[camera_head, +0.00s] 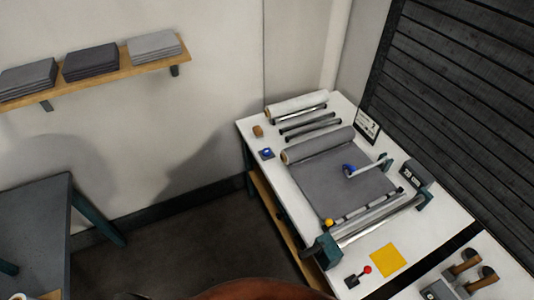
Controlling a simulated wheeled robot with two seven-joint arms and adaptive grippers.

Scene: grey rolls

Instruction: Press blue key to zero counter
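A small blue key (266,153) on a dark square base sits at the left edge of the white table (256,131), below a small brown block. A dark counter box (415,174) with a light readout stands at the right side of the table; its digits are small and look like "70 cm". Neither of my grippers is in view, and nothing touches the blue key.
Grey fabric (345,178) from a roll covers the middle. A blue-knobbed crank (365,170), metal rollers (380,218), a red-knobbed lever (358,276) and a yellow square (388,259) are nearby. A grey table (36,225) stands left; dark floor lies between.

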